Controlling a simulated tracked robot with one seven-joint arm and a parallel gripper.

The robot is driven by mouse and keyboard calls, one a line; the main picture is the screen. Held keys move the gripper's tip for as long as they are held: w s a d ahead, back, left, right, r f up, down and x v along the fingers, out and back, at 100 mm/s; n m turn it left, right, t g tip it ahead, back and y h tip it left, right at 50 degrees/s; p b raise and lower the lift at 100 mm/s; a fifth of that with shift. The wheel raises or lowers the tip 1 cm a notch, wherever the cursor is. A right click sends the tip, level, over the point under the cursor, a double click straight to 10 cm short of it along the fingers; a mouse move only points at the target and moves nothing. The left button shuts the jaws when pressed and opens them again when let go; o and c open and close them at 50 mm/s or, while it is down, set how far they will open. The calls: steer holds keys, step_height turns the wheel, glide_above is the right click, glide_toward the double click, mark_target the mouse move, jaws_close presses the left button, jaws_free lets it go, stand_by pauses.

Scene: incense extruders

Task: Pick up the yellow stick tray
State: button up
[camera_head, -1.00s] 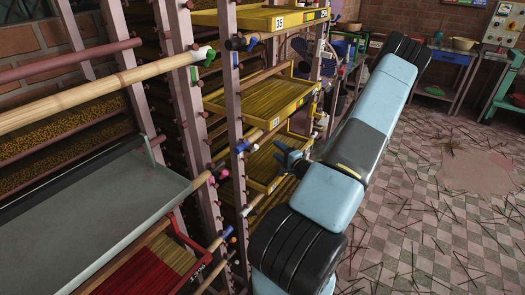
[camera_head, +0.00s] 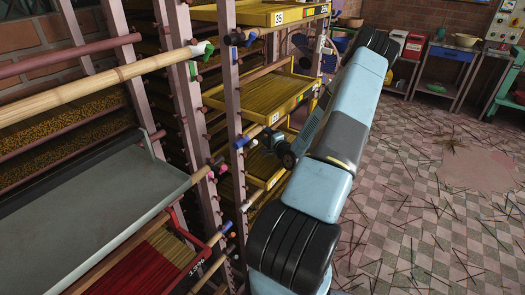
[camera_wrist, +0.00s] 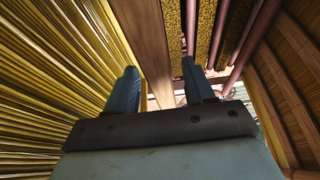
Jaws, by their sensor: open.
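Several yellow stick trays are stacked in the rack in the head view: an upper one (camera_head: 268,20) with a number plate, a middle one (camera_head: 285,108) full of sticks, and a lower one (camera_head: 268,182) partly hidden by my arm. My gripper (camera_head: 266,140) is at the rack, around the front of the gap between the middle and lower trays. In the wrist view its two blue fingers (camera_wrist: 160,88) are apart with nothing held between them. Yellow sticks (camera_wrist: 50,80) fill the left of that view, close beside the fingers. A wooden strip (camera_wrist: 145,45) lies beyond them.
Rack posts (camera_head: 233,120) and protruding colour-capped bars stand just left of my gripper. A grey tray (camera_head: 90,205) and a red-rimmed tray (camera_head: 150,265) are at the lower left. The tiled floor (camera_head: 420,220) on the right is open, with scattered sticks.

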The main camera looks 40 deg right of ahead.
steer(key=shift+w, duration=0.95)
steer(key=shift+c, duration=0.4)
jaws_close()
